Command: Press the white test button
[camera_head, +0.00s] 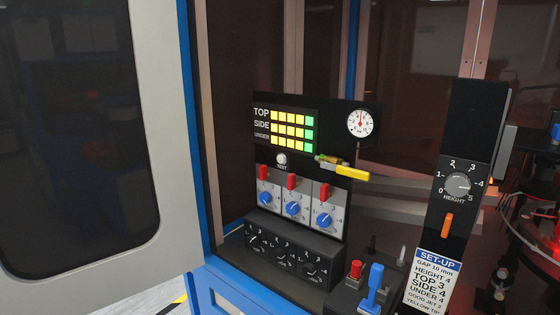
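The white test button (282,159) is a small round knob on the black control panel (340,112). Nothing covers the button. Neither of my grippers shows in the head view, so their positions and states are hidden.
Red switches and blue knobs (295,209) sit below the button. A valve with a yellow lever (352,173) sticks out to its right. A blue-handled lever (375,285) stands lower right. A grey door (90,140) stands open at left.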

